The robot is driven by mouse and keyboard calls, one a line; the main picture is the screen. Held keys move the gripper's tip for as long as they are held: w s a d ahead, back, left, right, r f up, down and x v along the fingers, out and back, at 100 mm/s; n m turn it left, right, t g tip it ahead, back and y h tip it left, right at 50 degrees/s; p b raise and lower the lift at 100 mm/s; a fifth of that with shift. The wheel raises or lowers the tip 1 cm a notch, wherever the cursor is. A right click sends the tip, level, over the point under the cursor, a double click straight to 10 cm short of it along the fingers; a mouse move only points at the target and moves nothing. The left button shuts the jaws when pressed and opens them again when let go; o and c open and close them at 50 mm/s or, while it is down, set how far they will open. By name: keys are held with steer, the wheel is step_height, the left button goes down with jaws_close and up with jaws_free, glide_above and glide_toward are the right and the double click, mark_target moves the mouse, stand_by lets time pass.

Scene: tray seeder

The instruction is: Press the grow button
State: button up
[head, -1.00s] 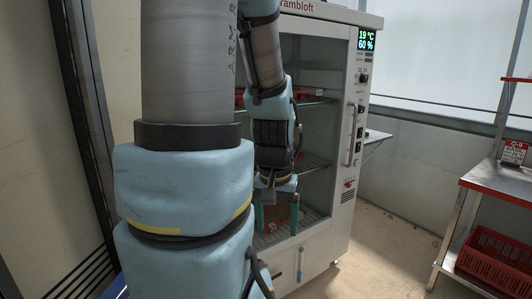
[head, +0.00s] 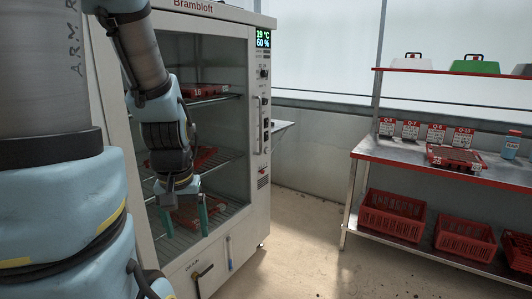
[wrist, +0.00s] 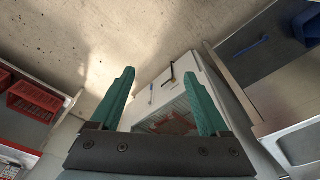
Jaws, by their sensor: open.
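The grow cabinet (head: 181,264) with a Brambloft sign stands left of centre in the head view. Its display (head: 263,39) reads 19 °C and 60 %. My gripper (head: 184,214) hangs in front of the cabinet's lower shelf area, left of and below the panel. Its green fingers are apart and empty, as the wrist view (wrist: 159,77) also shows.
Red trays (head: 205,90) lie on the cabinet's wire shelves. A steel bench (head: 380,152) with cards, a red tray (head: 455,158) and a blue bottle (head: 511,145) stands at right, red crates (head: 392,215) below. Floor between cabinet and bench is clear.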

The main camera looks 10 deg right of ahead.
stand_by(0.3)
jaws_close()
stand_by(0.6)
stand_by(1.0)
